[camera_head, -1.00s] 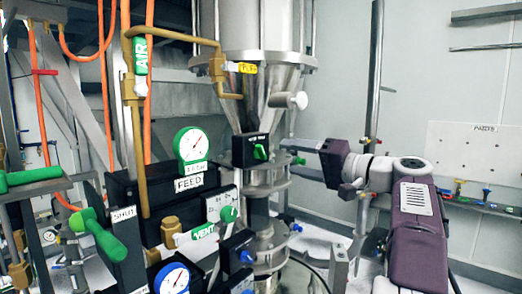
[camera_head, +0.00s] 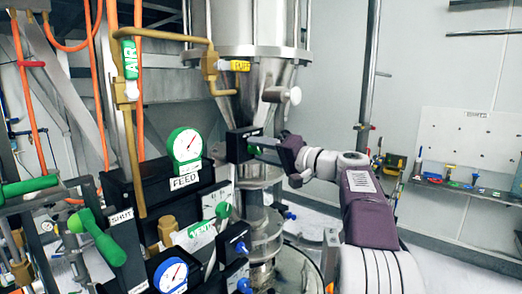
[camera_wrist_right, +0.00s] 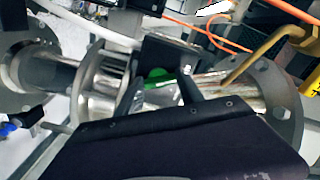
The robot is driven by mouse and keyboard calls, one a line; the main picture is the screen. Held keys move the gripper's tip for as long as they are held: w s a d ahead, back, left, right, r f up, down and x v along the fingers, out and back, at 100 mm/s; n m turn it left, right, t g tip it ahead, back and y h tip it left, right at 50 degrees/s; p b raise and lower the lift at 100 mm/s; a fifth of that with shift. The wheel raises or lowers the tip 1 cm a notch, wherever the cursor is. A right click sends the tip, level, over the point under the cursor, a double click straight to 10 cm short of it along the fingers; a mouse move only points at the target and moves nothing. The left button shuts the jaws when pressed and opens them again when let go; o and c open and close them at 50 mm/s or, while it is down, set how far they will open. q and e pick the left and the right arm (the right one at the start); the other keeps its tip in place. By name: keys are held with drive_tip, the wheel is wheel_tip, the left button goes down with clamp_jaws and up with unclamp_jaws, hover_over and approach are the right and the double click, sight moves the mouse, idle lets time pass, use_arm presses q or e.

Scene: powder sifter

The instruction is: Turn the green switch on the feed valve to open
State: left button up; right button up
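The feed valve's black box (camera_head: 238,146) sits on the steel pipe below the hopper cone. Its green switch (camera_head: 254,150) is mostly hidden behind my right gripper (camera_head: 264,147), which reaches it from the right. In the right wrist view the green switch (camera_wrist_right: 156,75) shows between the two fingers of my right gripper (camera_wrist_right: 160,88). The fingers are apart, one on each side of the switch. I cannot tell whether they touch it, or how it is turned. My left gripper is not in view.
A green FEED gauge (camera_head: 186,146) and a blue gauge (camera_head: 171,275) stand left of the valve. A white knob (camera_head: 290,96) sticks out of the cone above my gripper. A brass pipe (camera_head: 137,160) runs at the left. A pegboard (camera_head: 470,140) hangs at the right.

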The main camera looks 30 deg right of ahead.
drive_tip(key=c, duration=0.4)
